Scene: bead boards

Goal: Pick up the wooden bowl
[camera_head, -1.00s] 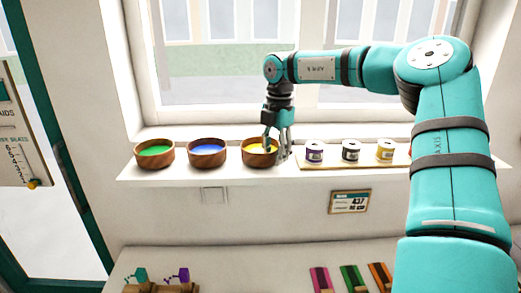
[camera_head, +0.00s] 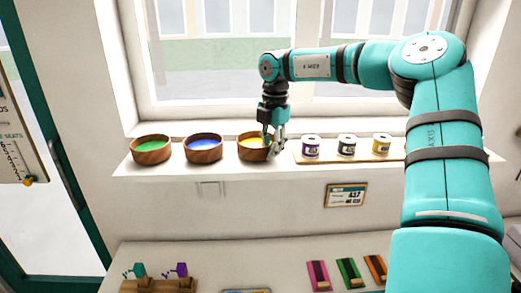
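Three wooden bowls stand in a row on the white window sill. The left bowl (camera_head: 151,156) has green contents, the middle bowl (camera_head: 203,155) blue, and the right bowl (camera_head: 250,154) yellow. My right gripper (camera_head: 272,147) points down at the right bowl, with its fingers at the bowl's right rim. The fingers are small and overlap the rim, so I cannot tell whether they are closed on it. The bowl sits upright on the sill. My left gripper is not in view.
The window is behind the sill. A lower white surface (camera_head: 215,265) holds pink, green and orange items and a wooden stand (camera_head: 158,286). A framed sign (camera_head: 346,195) hangs between.

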